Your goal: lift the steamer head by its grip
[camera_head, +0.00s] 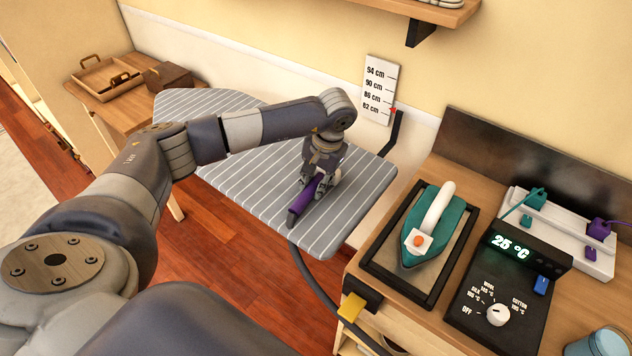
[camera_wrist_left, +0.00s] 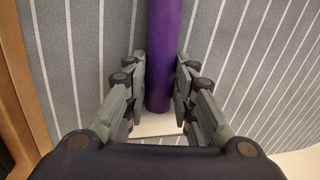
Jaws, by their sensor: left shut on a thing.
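The steamer head (camera_head: 300,203) shows a purple grip on the striped ironing board (camera_head: 240,205). My left gripper (camera_head: 319,184) comes down from above and is shut around it. In the left wrist view the purple grip (camera_wrist_left: 166,45) runs between the two fingers (camera_wrist_left: 159,92), and a small pale patch shows below its near end. My fingers hide part of the steamer head in the head view. I cannot tell whether it touches the board. My right gripper is not in view.
A grey hose (camera_head: 318,283) hangs from the board's front edge toward the right-hand counter. There, a teal iron (camera_head: 429,225) rests in a black-framed tray, beside a control box (camera_head: 500,300) reading 25 °C and a power strip (camera_head: 570,240). A height scale (camera_head: 377,90) is on the wall.

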